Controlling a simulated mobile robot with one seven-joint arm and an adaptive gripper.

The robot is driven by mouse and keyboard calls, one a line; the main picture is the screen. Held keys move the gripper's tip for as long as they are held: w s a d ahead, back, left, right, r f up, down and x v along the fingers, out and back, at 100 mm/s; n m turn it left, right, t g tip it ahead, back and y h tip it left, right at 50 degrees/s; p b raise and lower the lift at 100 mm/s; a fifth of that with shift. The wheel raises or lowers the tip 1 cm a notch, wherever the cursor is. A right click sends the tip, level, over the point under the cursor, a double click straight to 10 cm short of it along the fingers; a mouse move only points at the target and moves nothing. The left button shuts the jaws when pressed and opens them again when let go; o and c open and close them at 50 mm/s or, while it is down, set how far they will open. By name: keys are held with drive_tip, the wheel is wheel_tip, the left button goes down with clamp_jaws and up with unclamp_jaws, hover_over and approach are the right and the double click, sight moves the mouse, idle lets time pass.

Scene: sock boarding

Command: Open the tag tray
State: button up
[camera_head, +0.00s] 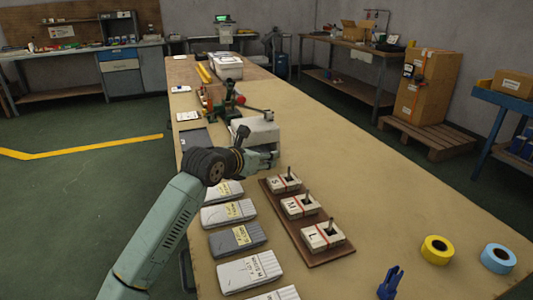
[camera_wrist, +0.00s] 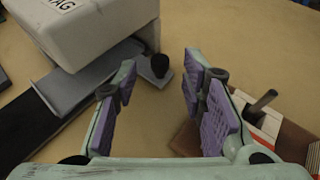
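The tag box (camera_head: 257,131) is a pale, blocky housing on the long table, just beyond my gripper in the head view. In the wrist view the box (camera_wrist: 105,28) fills the upper left, with letters ending in "AG" on top. A grey tray front (camera_wrist: 147,75) shows low at its near side, with a black knob (camera_wrist: 161,66) standing on it. My gripper (camera_wrist: 158,92) is open, its purple-padded fingers apart and empty. The knob lies beyond the fingertips, roughly between them, with no visible contact. In the head view my gripper (camera_head: 270,160) hides part of the box front.
A brown board (camera_head: 315,251) with blocks marked S, M and L and upright pegs stands right of my gripper. Labelled sock packs (camera_head: 236,238) line the table's left side. Yellow tape (camera_head: 437,249) and blue tape (camera_head: 498,258) lie at front right. The table's right middle is clear.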

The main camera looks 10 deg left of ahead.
drive_tip(key=shift+x, duration=1.3)
drive_tip(key=shift+c, duration=0.5)
clamp_jaws()
